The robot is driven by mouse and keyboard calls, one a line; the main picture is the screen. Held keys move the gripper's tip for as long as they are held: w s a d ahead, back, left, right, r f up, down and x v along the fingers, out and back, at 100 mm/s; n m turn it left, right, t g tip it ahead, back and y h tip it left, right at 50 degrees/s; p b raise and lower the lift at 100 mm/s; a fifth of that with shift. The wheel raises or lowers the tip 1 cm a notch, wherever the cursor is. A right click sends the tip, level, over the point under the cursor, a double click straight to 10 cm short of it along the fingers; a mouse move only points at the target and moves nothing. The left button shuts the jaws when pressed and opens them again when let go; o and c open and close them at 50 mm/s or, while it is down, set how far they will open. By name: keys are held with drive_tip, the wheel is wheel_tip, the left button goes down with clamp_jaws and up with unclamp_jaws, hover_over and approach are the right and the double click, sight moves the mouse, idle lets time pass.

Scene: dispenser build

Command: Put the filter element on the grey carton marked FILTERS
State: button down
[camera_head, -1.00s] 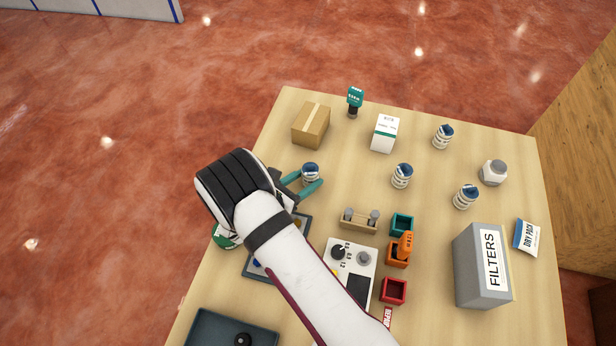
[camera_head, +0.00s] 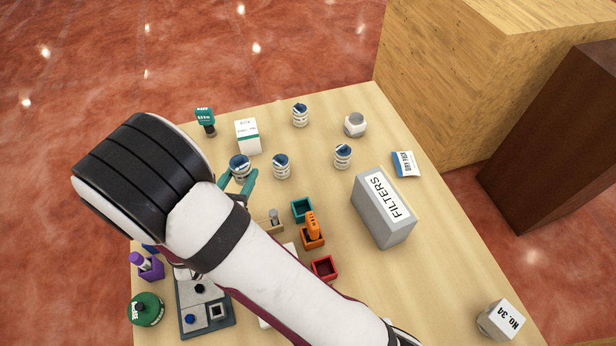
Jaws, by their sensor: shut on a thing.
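My gripper (camera_head: 240,184), with teal fingers, is shut on a white ribbed filter element (camera_head: 239,168) with a dark blue top. The element is upright between the fingertips and looks raised above the table, though its base is partly hidden by the fingers. The grey carton marked FILTERS (camera_head: 378,222) stands to the right, apart from my gripper. Its top face looks clear.
Similar ribbed elements (camera_head: 281,167) (camera_head: 300,116) (camera_head: 343,156) stand nearby. Between gripper and carton are a teal bin (camera_head: 301,210), an orange bin (camera_head: 312,240) and a red bin (camera_head: 324,269). A DRY PACK packet (camera_head: 405,164) lies beyond the carton.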

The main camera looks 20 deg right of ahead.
drive_tip(key=s+d+r+m+g+h, duration=0.1)
drive_tip(key=d+r+m+g+h, duration=0.15)
drive_tip(key=d, duration=0.45)
drive_tip(key=s+d+r+m+g+h, duration=0.1)
drive_tip(key=d+r+m+g+h, duration=0.15)
drive_tip(key=d, duration=0.45)
drive_tip(key=r+m+g+h, duration=0.1)
drive_tip(key=m+g+h, duration=0.1)
drive_tip(key=m+g, duration=0.55)
hover_over(381, 198)
wheel_tip(381, 198, down, 5)
drive_tip(key=shift+f, duration=0.55)
drive_tip(key=shift+f, duration=0.15)
drive_tip(key=shift+c, duration=1.6)
unclamp_jaws()
